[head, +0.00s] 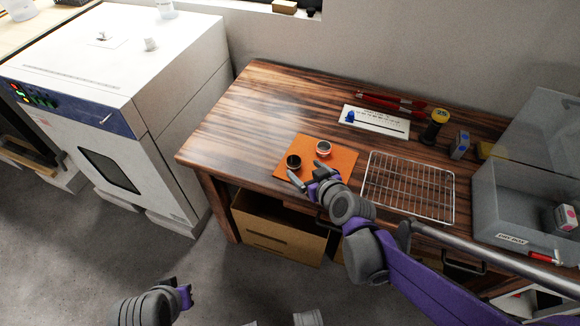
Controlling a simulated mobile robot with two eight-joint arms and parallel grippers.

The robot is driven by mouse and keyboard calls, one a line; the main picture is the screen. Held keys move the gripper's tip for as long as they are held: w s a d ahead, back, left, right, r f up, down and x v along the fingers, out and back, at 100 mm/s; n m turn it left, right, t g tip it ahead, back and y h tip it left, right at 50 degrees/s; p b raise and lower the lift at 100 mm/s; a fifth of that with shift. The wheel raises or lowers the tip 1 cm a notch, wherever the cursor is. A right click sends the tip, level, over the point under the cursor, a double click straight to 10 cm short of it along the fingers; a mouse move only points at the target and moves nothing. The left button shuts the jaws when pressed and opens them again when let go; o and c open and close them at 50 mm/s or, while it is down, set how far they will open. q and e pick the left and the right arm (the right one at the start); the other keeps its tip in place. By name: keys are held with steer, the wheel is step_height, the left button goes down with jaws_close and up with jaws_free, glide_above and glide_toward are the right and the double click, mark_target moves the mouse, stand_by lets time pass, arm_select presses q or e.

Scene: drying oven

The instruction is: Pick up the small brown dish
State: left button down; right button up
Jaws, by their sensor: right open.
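A small dark dish (293,161) stands on the orange mat (343,165) on the wooden table; it looks blackish brown inside. A second small dish (324,148), with a pale rim and reddish-brown inside, stands on the mat just behind and to the right. My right gripper (302,176) is open over the mat's front edge, its fingers just in front of the dark dish. I cannot tell whether a finger touches it. My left gripper (186,294) is low at the bottom of the picture, over the floor, away from the table; its jaws are unclear.
A wire rack (408,187) lies right of the mat, close to my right arm. A grey dry box (520,205) stands at the far right. Behind are a white card (374,121), red tongs (390,102) and small containers. The white oven (125,90) stands left. The table's left part is clear.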

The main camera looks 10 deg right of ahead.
mark_target(291, 159)
steer(key=x, duration=0.3)
steer(key=shift+w+f+b, duration=0.25)
steer(key=shift+w+b, duration=0.05)
steer(key=shift+b, duration=0.05)
steer(key=b+x, duration=0.1)
steer(key=x, duration=0.4)
steer(key=shift+f, duration=0.3)
jaws_close()
